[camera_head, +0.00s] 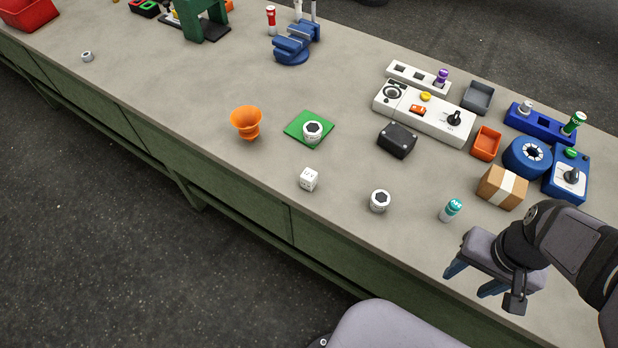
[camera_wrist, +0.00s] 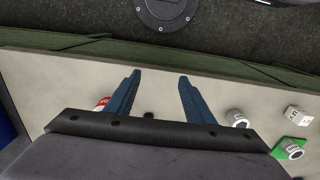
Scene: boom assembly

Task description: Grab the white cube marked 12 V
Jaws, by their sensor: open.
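The white cube (camera_head: 309,179) with small dark markings sits on the bench near its front edge, left of the middle. It also shows at the right edge of the wrist view (camera_wrist: 297,113); its marking is too small to read surely. My gripper (camera_head: 470,281) is open and empty at the front right of the bench, well to the right of the cube. In the wrist view its two blue fingers (camera_wrist: 159,76) stand apart with nothing between them.
A white nut-like piece (camera_head: 380,201) and a teal-capped cylinder (camera_head: 450,210) stand between my gripper and the cube. Behind the cube are a green mat (camera_head: 295,127) with a white round piece (camera_head: 313,131), an orange funnel (camera_head: 246,122) and a black box (camera_head: 397,140).

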